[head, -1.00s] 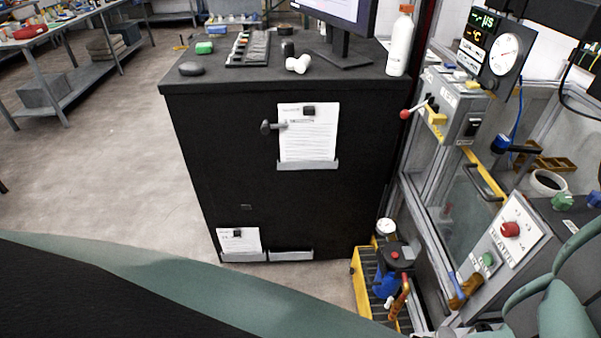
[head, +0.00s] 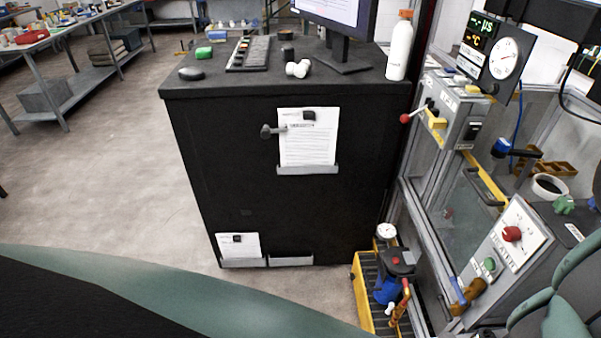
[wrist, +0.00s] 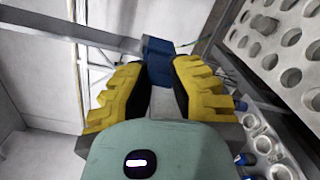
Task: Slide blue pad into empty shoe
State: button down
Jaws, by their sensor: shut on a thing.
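In the wrist view, my gripper (wrist: 159,84) has two yellow ridged fingers closed around a blue block-like piece (wrist: 157,62), which appears to be the blue pad. The piece sticks out beyond the fingertips, and its lower part is hidden between them. A grey bar (wrist: 75,30) runs from the upper left to beside the blue piece; I cannot tell whether they touch. I cannot make out the empty shoe for certain. The head view shows neither my fingers nor the pad.
In the wrist view, a grey plate with round holes (wrist: 265,60) stands close on the right, with a holder of round cups (wrist: 262,140) below it. In the head view, a black cabinet (head: 225,150) stands ahead, and a control panel (head: 500,250) is on the right.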

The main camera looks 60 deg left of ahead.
jog(key=shift+b+x, duration=0.4)
jog(key=shift+x, duration=1.05)
jog(key=c, duration=0.9)
grip_release()
jog(key=shift+a, duration=0.15)
jog(key=shift+c, duration=0.2)
jog(key=shift+s, duration=0.1)
jog(key=v, duration=1.1)
jog(key=shift+s+a, duration=0.25)
jog(key=shift+s, duration=0.1)
